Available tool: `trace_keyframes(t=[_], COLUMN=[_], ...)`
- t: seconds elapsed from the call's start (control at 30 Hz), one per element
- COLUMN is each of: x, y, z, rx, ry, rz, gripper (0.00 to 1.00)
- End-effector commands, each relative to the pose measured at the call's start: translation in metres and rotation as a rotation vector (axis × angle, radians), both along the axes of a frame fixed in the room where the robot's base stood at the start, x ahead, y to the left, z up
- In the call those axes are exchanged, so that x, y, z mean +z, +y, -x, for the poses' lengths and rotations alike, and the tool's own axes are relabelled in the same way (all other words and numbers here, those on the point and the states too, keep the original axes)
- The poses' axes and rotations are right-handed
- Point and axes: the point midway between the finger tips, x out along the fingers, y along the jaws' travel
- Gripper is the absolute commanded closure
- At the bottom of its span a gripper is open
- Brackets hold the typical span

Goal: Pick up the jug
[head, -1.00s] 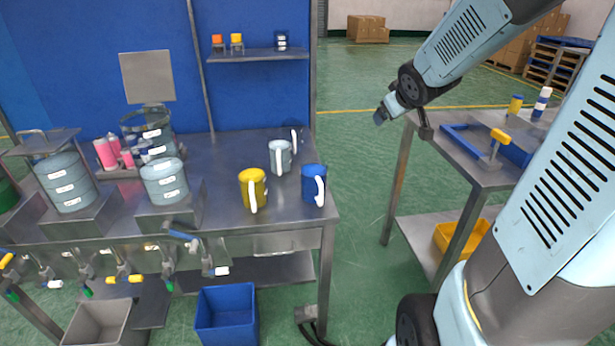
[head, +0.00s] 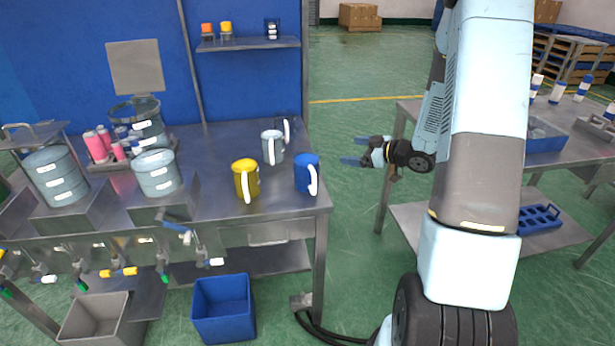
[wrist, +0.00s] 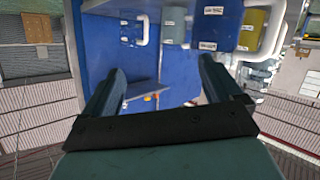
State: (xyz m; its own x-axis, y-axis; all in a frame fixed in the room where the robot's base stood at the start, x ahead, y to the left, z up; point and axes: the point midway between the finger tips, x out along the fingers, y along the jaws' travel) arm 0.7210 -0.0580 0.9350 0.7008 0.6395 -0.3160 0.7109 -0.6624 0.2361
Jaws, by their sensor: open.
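The frames do not show which one is the task's jug. My gripper (head: 350,151) is open and empty, in the air to the right of the bench, fingers pointing left toward the jugs. The wrist view, which looks upside down, shows the open fingers (wrist: 162,88), with the yellow jug (wrist: 252,32) and grey-blue jug (wrist: 175,24) beyond them near the top.
Grey-blue tins (head: 157,173) and pink bottles (head: 98,142) stand on the bench to the left. A wall shelf (head: 248,44) holds small items above. Taps line the bench front, with a blue bin (head: 223,308) below. A second table (head: 430,115) is at the right.

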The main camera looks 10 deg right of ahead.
Motion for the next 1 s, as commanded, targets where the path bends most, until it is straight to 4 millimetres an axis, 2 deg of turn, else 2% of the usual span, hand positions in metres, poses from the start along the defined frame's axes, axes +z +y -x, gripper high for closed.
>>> trace_keyframes(t=[0.03, 0.2, 0.4, 0.5, 0.67, 1.0], x=[-0.013, -0.039, -0.053, -0.055, -0.055, -0.055], y=[0.001, 0.007, 0.008, 0.008, 0.019, 0.067], z=[0.006, 0.029, 0.051, 0.057, 0.053, 0.024], rx=[0.034, 0.151, 0.233, 0.25, 0.259, 0.259], ry=[0.004, 0.0, -0.004, -0.005, -0.008, -0.008], rz=[-0.047, -0.213, -0.362, -0.397, -0.409, -0.407], gripper=[0.08, 0.08, 0.08, 0.08, 0.08, 0.08])
